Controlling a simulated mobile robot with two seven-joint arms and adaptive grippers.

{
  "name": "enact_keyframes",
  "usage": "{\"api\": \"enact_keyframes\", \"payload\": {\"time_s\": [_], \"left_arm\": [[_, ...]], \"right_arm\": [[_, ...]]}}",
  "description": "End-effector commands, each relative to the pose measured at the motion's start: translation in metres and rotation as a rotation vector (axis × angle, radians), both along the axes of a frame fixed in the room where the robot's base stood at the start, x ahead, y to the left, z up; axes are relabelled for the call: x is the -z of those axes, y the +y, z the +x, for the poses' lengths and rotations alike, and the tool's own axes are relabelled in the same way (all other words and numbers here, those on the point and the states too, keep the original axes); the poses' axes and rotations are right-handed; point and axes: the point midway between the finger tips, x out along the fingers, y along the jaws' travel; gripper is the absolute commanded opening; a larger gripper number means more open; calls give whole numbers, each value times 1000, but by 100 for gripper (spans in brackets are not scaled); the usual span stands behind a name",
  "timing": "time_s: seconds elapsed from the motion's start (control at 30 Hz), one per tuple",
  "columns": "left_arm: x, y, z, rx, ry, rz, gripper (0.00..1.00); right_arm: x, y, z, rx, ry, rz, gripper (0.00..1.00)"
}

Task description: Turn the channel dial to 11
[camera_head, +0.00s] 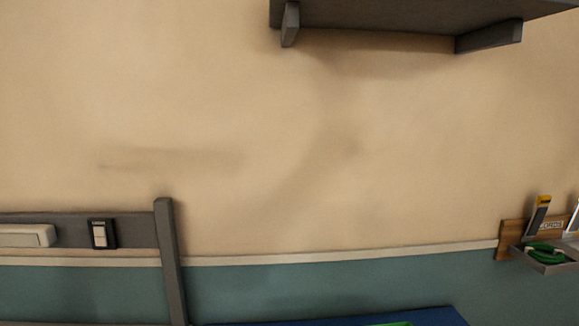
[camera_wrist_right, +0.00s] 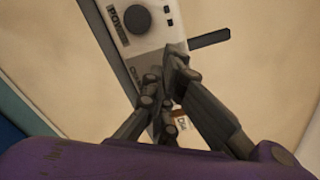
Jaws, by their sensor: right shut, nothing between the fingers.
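A pale box (camera_wrist_right: 128,43) with dark edges shows tilted at the top of the right wrist view. A round black dial (camera_wrist_right: 152,27) stands out from its face. A label starting with "POW" and another that seems to start with "CHA" are partly readable; I cannot tell which label belongs to this dial. My right gripper (camera_wrist_right: 163,90) is shut and empty, its dark fingertips over the lower part of the box, below the dial. The fingers hide that part, and I cannot tell whether they touch it. Neither gripper nor the box shows in the head view.
In the head view a grey shelf (camera_head: 400,16) juts from the wall at the top. A light switch (camera_head: 101,234) is at the lower left near a grey post (camera_head: 170,265). A small tray (camera_head: 545,262) with a green item is at the right. The middle wall is bare.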

Motion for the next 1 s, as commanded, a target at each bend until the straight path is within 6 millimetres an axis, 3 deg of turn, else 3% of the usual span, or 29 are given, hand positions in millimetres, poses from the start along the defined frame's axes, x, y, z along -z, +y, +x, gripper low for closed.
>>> {"api": "enact_keyframes", "payload": {"time_s": [1.0], "left_arm": [[3, -2, -4, 3, 9, -3, 40]], "right_arm": [[7, -12, 4, 2, 8, 1, 0]]}}
